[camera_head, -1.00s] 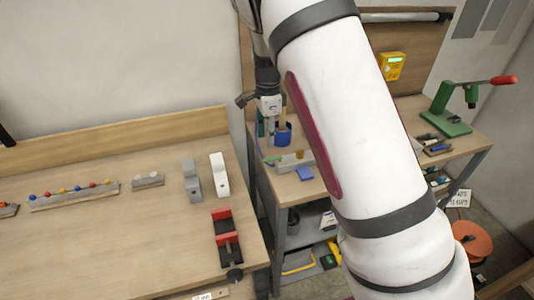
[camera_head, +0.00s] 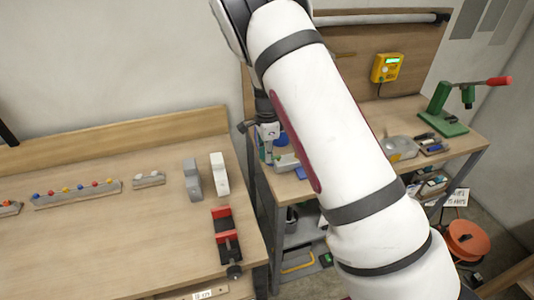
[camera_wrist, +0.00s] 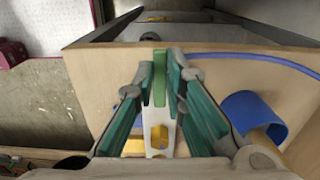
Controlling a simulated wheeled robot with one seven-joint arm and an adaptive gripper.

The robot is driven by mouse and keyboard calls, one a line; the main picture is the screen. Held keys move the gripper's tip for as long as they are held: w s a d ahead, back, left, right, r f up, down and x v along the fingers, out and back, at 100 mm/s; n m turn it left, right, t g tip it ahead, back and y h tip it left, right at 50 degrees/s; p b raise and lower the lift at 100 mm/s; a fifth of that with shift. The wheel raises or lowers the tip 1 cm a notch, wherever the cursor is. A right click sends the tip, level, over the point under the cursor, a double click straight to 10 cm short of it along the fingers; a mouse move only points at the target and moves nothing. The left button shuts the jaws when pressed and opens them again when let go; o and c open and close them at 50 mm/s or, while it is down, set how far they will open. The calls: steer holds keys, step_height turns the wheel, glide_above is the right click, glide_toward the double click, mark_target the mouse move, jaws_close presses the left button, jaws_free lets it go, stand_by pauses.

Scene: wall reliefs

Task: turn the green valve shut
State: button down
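The green valve handle (camera_wrist: 160,78) is an upright narrow bar in the wrist view, above a pale body (camera_wrist: 159,130) with yellow parts. My gripper (camera_wrist: 161,66) has its teal-padded fingers on both sides of this bar, their tips very close to it. I cannot tell whether both tips touch and press it. In the head view, my gripper (camera_head: 269,152) is low over the right workbench, partly behind my arm. The valve handle cannot be made out in that view.
A blue cylindrical holder (camera_wrist: 254,118) stands close to the right of my gripper. A blue cable (camera_wrist: 262,60) runs behind. On the right bench are a grey tray (camera_head: 400,147) and a green press (camera_head: 445,122). A yellow box (camera_head: 387,68) hangs on the back panel.

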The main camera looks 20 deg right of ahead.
stand_by(0.4)
steer(key=n, duration=0.1)
steer(key=s+n, duration=0.1)
steer(key=n, duration=0.3)
steer(key=shift+s+d, duration=0.25)
steer(key=shift+s, duration=0.1)
steer(key=n, duration=0.2)
steer(key=s+d+n, duration=0.1)
steer(key=n, duration=0.1)
steer(key=shift+s+n+b, duration=0.15)
steer(key=shift+n+b, duration=0.15)
steer(key=shift+n, duration=0.1)
steer(key=n, duration=0.2)
steer(key=d+n, duration=0.1)
steer(key=shift+s+n, duration=0.3)
steer(key=shift+n, duration=0.1)
steer(key=shift+s+d+n+b, duration=0.1)
steer(key=shift+d+n+b, duration=0.25)
steer(key=shift+n, duration=0.7)
steer(key=shift+s+d+n+b, duration=0.1)
steer(key=shift+d+n, duration=0.35)
steer(key=shift+n, duration=0.6)
steer(key=c, duration=1.6)
jaws_free()
steer(key=shift+c, duration=0.2)
